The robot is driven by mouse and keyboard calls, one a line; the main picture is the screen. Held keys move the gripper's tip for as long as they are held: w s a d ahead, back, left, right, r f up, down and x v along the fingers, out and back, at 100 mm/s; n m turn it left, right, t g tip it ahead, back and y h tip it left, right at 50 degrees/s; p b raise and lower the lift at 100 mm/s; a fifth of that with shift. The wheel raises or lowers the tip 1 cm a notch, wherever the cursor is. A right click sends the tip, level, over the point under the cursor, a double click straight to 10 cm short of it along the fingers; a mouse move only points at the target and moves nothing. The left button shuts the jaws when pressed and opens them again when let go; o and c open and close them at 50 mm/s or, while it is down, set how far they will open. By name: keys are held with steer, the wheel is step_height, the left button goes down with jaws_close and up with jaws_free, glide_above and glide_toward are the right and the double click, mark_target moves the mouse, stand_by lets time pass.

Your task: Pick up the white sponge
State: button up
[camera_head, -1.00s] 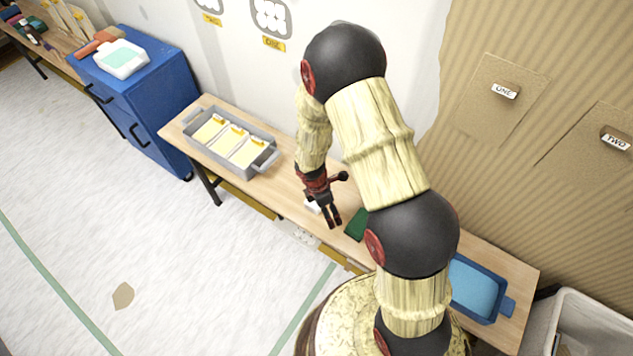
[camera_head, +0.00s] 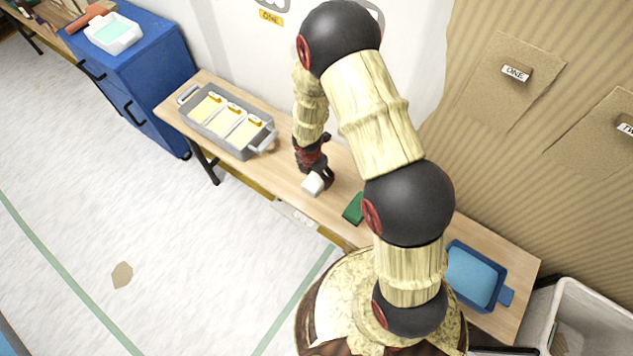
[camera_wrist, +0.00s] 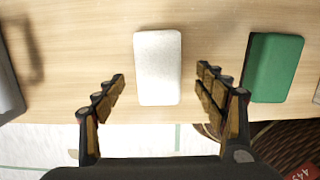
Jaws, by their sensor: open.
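The white sponge (camera_head: 313,184) lies on the wooden table near its front edge. In the wrist view the white sponge (camera_wrist: 158,68) is an upright pale rectangle on the wood. My gripper (camera_head: 322,180) is just at the sponge in the head view. In the wrist view my gripper (camera_wrist: 161,84) is open, with one finger on each side of the sponge and a gap on both sides. Neither finger appears to touch it. The height of the fingers above the table is hard to tell.
A green sponge (camera_wrist: 273,68) lies to the right; it also shows in the head view (camera_head: 354,208). A grey tray (camera_head: 190,97) with yellow-filled compartments stands left on the table. A blue tray (camera_head: 505,297) stands at the right end. A blue cabinet (camera_head: 150,75) stands beyond.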

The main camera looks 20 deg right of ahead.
mark_target(316, 178)
steer(key=f+b, duration=0.2)
steer(key=f, duration=0.1)
steer(key=f+b, duration=0.1)
steer(key=f, duration=0.1)
steer(key=shift+w+d, duration=0.3)
steer(key=shift+w, duration=0.1)
steer(key=shift+r, duration=0.15)
steer(key=c, duration=1.1)
steer(key=shift+c, duration=0.2)
